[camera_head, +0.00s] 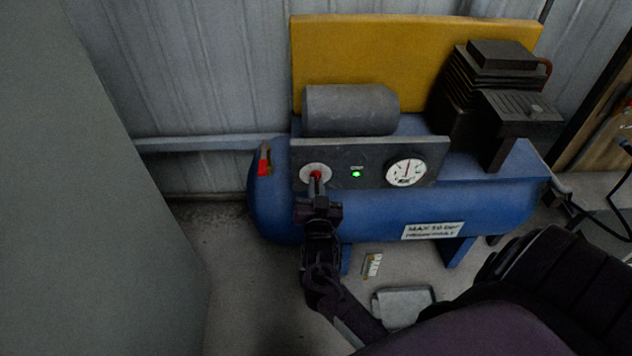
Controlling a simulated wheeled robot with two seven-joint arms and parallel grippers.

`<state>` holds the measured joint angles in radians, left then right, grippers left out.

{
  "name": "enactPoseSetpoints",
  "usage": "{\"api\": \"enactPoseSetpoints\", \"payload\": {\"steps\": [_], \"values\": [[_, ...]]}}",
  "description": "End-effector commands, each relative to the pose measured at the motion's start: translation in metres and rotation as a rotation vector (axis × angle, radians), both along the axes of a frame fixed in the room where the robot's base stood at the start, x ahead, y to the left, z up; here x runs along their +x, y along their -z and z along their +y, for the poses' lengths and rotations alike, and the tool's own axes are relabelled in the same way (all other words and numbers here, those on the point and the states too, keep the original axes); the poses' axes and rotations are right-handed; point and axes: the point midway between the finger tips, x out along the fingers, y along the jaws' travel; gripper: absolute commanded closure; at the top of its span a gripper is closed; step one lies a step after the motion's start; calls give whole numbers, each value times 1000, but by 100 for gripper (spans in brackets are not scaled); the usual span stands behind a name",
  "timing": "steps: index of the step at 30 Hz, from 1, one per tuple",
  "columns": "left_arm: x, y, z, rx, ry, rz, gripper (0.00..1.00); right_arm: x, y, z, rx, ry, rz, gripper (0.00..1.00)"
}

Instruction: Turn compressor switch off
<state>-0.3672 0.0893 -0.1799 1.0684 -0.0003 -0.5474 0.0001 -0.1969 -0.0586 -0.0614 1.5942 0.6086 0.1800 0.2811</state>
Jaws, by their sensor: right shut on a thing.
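The blue compressor (380,212) stands against the corrugated wall. Its grey panel (385,150) carries a switch (315,173) with a red knob on a round white plate at the left. A green lamp (356,174) is lit in the middle of the panel, and a white dial gauge (406,171) with a red needle is at the right. My right gripper (316,188) is at the switch and is shut on its red knob, partly hiding it. My left gripper is not in view.
A red-handled valve (264,160) sits at the tank's left end. A grey pipe (205,144) runs left along the wall. A grey upright surface (95,210) fills the left side. A flat grey object (402,304) and a small label-like item (372,265) lie on the floor.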

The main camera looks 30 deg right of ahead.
Motion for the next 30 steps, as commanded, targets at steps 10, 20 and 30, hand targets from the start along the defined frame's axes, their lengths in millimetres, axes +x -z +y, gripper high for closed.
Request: {"api": "enactPoseSetpoints", "payload": {"steps": [10,20,30], "values": [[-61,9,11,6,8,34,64,0,-3,0,-281,-1,176,100],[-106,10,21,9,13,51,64,-1,-2,-1,-509,0,316,100],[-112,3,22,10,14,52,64,-1,-1,-1,-638,-1,392,100]]}}
